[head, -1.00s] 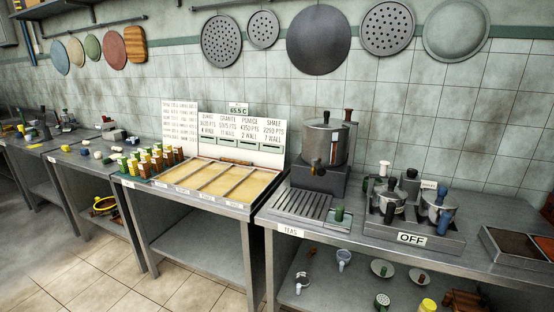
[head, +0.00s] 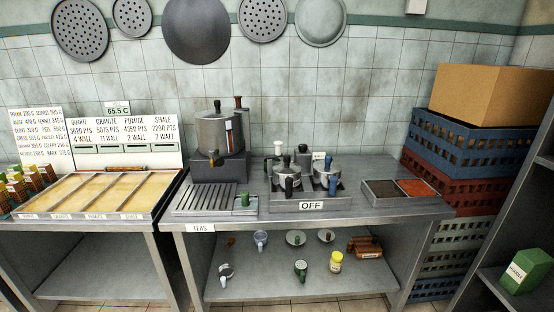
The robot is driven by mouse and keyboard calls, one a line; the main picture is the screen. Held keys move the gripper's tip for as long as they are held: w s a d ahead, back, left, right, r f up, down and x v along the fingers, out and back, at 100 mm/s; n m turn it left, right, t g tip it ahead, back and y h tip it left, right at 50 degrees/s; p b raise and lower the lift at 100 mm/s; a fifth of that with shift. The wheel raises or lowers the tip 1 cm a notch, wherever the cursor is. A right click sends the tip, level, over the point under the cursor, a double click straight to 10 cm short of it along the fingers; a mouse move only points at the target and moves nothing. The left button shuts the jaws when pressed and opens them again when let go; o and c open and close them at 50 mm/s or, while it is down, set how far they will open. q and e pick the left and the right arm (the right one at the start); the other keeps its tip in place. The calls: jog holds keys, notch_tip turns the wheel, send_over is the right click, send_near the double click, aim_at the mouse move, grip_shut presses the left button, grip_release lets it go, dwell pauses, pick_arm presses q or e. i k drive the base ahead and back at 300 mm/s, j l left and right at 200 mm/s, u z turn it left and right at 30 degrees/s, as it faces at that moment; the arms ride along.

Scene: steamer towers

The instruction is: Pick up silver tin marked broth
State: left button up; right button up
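I see no silver tin marked broth that I can make out in the head view. A silver urn with a spigot (head: 219,134) stands on a dark block on the middle table, but no broth label shows on it. Several small lidded silver pots (head: 325,174) stand on a stand marked OFF. A green box (head: 523,271) with a partly readable label sits on the shelf at the far right. Neither of my grippers is in view.
A steel table (head: 350,205) marked TEAS has a lower shelf (head: 275,285) with cups, a yellow jar (head: 336,262) and a brown wooden item. Stacked crates (head: 471,140) with a cardboard box (head: 495,95) stand at the right. A sectioned tray (head: 90,195) lies left.

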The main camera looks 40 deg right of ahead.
aim_at(287, 185)
jog(key=i+j+z, duration=0.15)
jog(key=j+z, duration=0.85)
jog(key=i+l, duration=0.05)
